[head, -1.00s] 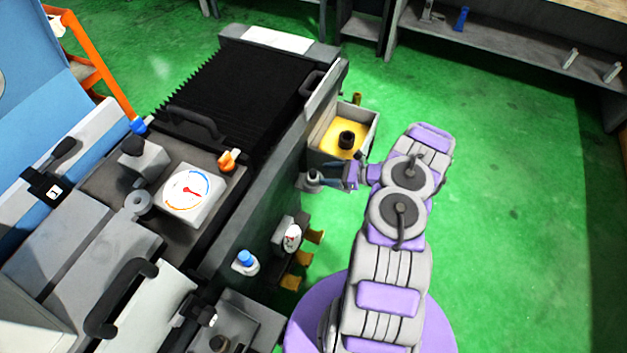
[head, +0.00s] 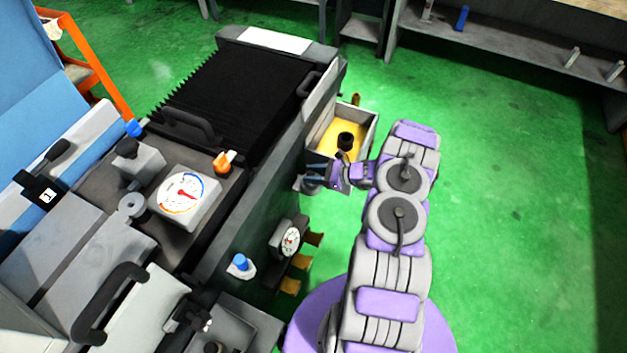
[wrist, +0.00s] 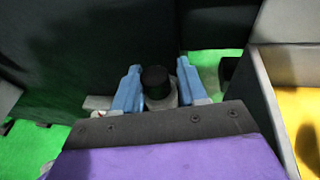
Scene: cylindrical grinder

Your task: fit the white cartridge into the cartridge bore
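A dark-topped round piece with a pale grey body (wrist: 160,98) stands between my fingers in the wrist view. I cannot tell whether it is the white cartridge or part of the bore's fitting. My gripper (wrist: 158,72) is open, with one blue finger on each side of this piece; no clear grip on it shows. In the head view my gripper (head: 328,177) is at the machine's side face, over a small grey bracket (head: 308,186), just below the yellow-bottomed tray. My fingers cover most of that bracket. The bore opening and a plainly white cartridge cannot be made out.
The tray (head: 372,126) holds a black cylinder (head: 346,141) and borders my gripper closely. A dial gauge (head: 289,241) and a blue-topped knob (head: 240,263) are on the machine's side face, nearer me. The green floor (head: 510,220) to the right is clear.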

